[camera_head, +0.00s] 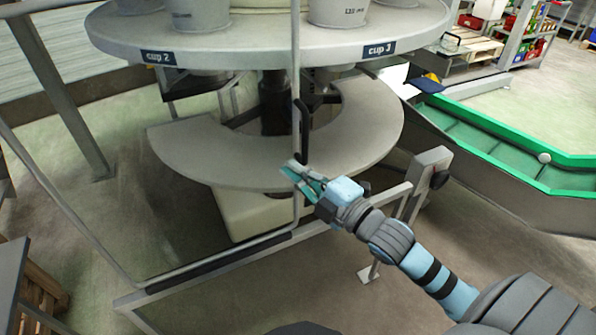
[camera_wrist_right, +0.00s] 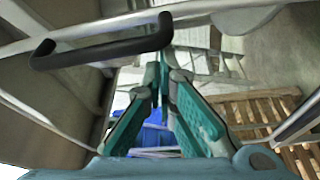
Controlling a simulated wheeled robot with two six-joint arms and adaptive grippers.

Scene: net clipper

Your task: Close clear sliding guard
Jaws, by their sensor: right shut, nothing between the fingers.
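The clear sliding guard stands in front of the round machine, its pane see-through and its thin pale frame (camera_head: 295,60) visible. Its upright right edge crosses the machine's middle, and the bottom edge runs along a dark rail strip (camera_head: 220,263). A black bar handle (camera_head: 302,130) sits on that upright; in the right wrist view the handle (camera_wrist_right: 100,50) lies across the upper left, just beyond the fingertips. My right gripper (camera_head: 288,168) is shut and empty, its tips close to the handle's lower end. I cannot tell whether they touch. My left gripper is not in view.
A round grey table (camera_head: 240,45) with labelled cups stands behind the guard, above a lower curved tray (camera_head: 360,125). A green conveyor (camera_head: 480,140) runs at the right. A wooden pallet (camera_wrist_right: 255,105) shows in the wrist view.

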